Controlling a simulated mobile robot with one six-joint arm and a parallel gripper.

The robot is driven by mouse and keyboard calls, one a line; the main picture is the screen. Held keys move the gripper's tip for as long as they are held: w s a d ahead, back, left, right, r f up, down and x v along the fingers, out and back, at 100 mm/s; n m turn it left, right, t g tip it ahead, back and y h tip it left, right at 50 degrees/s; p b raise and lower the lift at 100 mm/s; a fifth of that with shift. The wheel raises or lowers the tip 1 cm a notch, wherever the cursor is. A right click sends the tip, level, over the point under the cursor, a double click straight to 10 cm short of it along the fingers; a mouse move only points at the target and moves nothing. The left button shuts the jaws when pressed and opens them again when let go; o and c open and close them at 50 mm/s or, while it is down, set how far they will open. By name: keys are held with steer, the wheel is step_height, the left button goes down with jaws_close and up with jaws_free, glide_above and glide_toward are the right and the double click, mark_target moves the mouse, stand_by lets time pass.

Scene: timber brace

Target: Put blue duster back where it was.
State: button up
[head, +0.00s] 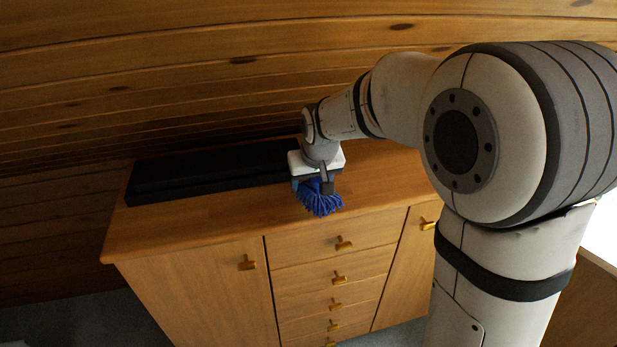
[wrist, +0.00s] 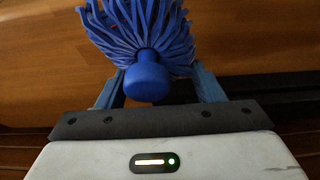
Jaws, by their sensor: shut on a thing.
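The blue duster (head: 320,201) has a mop-like head of blue strands and a rounded blue knob. It is at my gripper (head: 314,186), over the front part of the wooden cabinet top (head: 205,215). In the wrist view the duster (wrist: 147,80) lies between the two blue fingers of my gripper (wrist: 160,88), with its strands spread away from the palm. My gripper is shut on it. I cannot tell whether the strands touch the cabinet top.
A long black box-like object (head: 205,172) lies along the back of the cabinet top, left of my gripper. Drawers and doors with small handles (head: 343,243) face the front. A wood-plank wall (head: 210,75) rises behind. The left front of the top is clear.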

mark_target(308, 184)
steer(key=shift+w+a, duration=0.25)
steer(key=shift+w, duration=0.5)
steer(key=shift+w+a, duration=0.2)
steer(key=shift+w, duration=0.5)
steer(key=shift+f, duration=1.7)
steer(key=shift+f, duration=0.1)
steer(key=o, duration=1)
steer(key=shift+c, duration=0.2)
steer(key=v, duration=1.2)
steer(key=shift+s+d+p, duration=0.1)
steer(key=shift+p, duration=0.2)
steer(key=s+d+f+m+g, duration=0.1)
steer(key=s+d+f, duration=0.1)
steer(key=s+d, duration=0.5)
steer(key=s+d+f+m+h, duration=0.1)
steer(key=s+d+f+m, duration=0.1)
steer(key=s+d, duration=0.6)
steer(key=s+f, duration=0.1)
steer(key=s, duration=0.6)
steer(key=shift+s+d+g, duration=0.15)
steer(key=shift+d+g, duration=0.1)
steer(key=shift+g, duration=0.15)
